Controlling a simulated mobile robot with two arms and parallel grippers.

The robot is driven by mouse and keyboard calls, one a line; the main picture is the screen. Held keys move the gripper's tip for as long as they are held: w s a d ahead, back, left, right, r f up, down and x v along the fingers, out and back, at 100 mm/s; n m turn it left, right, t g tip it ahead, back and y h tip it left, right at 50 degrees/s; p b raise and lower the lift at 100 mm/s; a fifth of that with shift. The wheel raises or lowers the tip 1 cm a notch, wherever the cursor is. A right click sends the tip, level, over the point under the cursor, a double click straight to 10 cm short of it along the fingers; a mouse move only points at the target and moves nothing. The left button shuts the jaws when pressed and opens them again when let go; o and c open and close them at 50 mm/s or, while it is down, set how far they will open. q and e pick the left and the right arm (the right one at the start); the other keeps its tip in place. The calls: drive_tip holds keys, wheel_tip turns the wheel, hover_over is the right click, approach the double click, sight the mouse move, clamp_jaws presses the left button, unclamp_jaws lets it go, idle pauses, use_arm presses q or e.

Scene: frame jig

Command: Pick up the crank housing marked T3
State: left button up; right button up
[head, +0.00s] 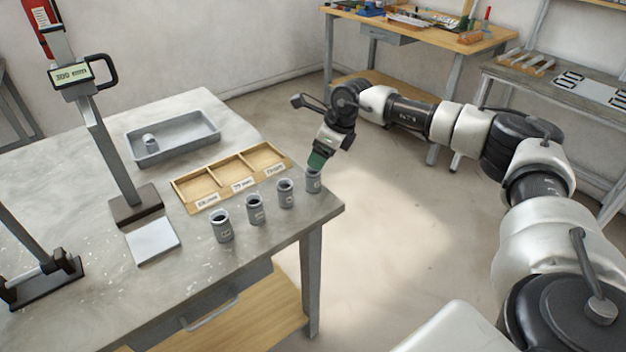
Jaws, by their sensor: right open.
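Several small grey cylindrical housings stand upright in a row along the table's front edge: the leftmost housing (222,229), a second housing (255,210), a third housing (285,194) and the rightmost housing (313,184). Their small labels are too small to read, so I cannot tell which is T3. My right gripper (317,164) points down right at the top of the rightmost housing and partly hides its rim. It is open. I cannot tell whether its fingers touch or surround the housing. My left gripper is not in view.
A grey tray (180,148) at the back holds one similar housing (150,142). A wooden three-compartment box (212,182) with labels lies behind the row. A height gauge with a display (78,73) stands left. The table's right corner is close to the rightmost housing.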

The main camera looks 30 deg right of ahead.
sight(311, 170)
drive_tip(key=x, duration=0.3)
drive_tip(key=shift+w+a+f, duration=0.1)
drive_tip(key=p+x, duration=0.1)
drive_tip(key=x, duration=0.3)
drive_tip(key=shift+a+f, duration=0.1)
drive_tip(key=shift+f, duration=0.05)
drive_tip(key=shift+w+a+f, duration=0.1)
drive_tip(key=shift+f, duration=0.4)
drive_tip(key=c, duration=1.1)
drive_tip(key=shift+r, duration=0.1)
